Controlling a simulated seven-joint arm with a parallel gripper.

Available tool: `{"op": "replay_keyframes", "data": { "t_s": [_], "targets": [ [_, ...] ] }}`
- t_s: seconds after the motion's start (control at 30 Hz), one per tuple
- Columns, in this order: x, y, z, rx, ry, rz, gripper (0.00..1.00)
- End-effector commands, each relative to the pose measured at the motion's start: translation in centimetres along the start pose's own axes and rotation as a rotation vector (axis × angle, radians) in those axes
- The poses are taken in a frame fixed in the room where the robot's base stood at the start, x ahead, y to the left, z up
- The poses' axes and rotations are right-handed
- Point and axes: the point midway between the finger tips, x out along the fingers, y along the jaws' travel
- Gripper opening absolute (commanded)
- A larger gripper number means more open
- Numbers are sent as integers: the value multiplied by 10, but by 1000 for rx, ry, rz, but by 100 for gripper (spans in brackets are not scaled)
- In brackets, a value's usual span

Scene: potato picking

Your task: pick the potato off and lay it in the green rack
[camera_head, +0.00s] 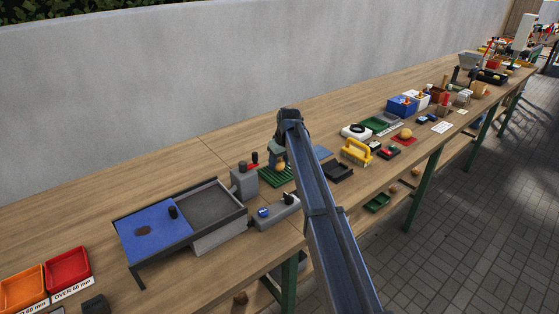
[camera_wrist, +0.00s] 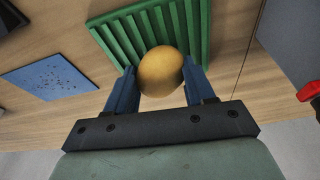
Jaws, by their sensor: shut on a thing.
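A round yellow-brown potato (camera_wrist: 160,71) sits between the two blue fingers of my gripper (camera_wrist: 157,88) in the wrist view. The gripper is shut on it. The green slatted rack (camera_wrist: 190,36) lies just beyond and beneath the potato in that view; I cannot tell whether the potato touches the slats. In the head view my gripper (camera_head: 279,162) is over the green rack (camera_head: 268,178), with the potato (camera_head: 281,167) showing small at its tip. My arm hides part of the rack's surroundings.
A grey device with a red knob (camera_head: 246,178) stands close left of the rack. A blue-topped sorting table (camera_head: 152,234) is further left. A dark tray (camera_head: 338,171) and a speckled blue mat (camera_wrist: 50,77) lie near the rack. Bare wood lies behind it.

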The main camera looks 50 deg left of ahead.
Motion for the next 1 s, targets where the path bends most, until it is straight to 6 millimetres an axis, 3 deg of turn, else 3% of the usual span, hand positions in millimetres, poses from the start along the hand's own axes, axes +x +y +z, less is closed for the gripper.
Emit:
{"op": "replay_keyframes", "data": {
  "t_s": [0.37, 0.4, 0.67, 1.0],
  "targets": [
    [4, 0, 1, 0, 0, 0, 18],
    [4, 0, 1, 0, 0, 0, 57],
    [4, 0, 1, 0, 0, 0, 82],
    [0, 0, 1, 0, 0, 0, 83]
  ]
}}
